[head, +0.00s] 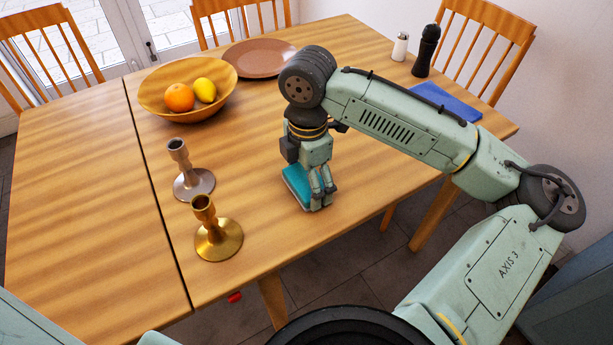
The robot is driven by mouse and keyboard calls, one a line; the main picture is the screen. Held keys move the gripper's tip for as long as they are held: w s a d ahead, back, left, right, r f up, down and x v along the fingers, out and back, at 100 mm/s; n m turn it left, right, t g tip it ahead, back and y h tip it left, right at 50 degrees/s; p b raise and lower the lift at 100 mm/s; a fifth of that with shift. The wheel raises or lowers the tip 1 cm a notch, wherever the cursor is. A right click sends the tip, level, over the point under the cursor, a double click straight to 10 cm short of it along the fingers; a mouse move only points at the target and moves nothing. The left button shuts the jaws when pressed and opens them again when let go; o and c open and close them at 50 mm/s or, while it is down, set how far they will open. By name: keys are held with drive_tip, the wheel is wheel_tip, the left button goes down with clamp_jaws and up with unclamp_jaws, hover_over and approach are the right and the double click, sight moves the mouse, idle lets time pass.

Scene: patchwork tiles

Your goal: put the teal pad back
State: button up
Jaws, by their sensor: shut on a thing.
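The teal pad (296,181) is a small flat block with a pale lower edge, near the table's front edge. My gripper (320,203) points down over it and is shut on it, and its fingers hide the pad's right part. I cannot tell whether the pad touches the table or is held just above it.
A silver candlestick (194,183) and a brass candlestick (219,240) stand left of my gripper. A wooden fruit bowl (150,103) and a brown plate (259,56) lie farther back. A blue mat (446,103), a dark pepper mill (427,50) and a white shaker (400,48) are at the back right.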

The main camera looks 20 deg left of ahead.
drive_tip(key=shift+f, duration=0.15)
drive_tip(key=o, duration=1)
drive_tip(key=shift+o, duration=0.2)
wheel_tip(320, 180, up, 12)
drive_tip(key=shift+r+b, duration=0.2)
drive_tip(key=shift+b, duration=0.2)
drive_tip(key=shift+w, duration=0.1)
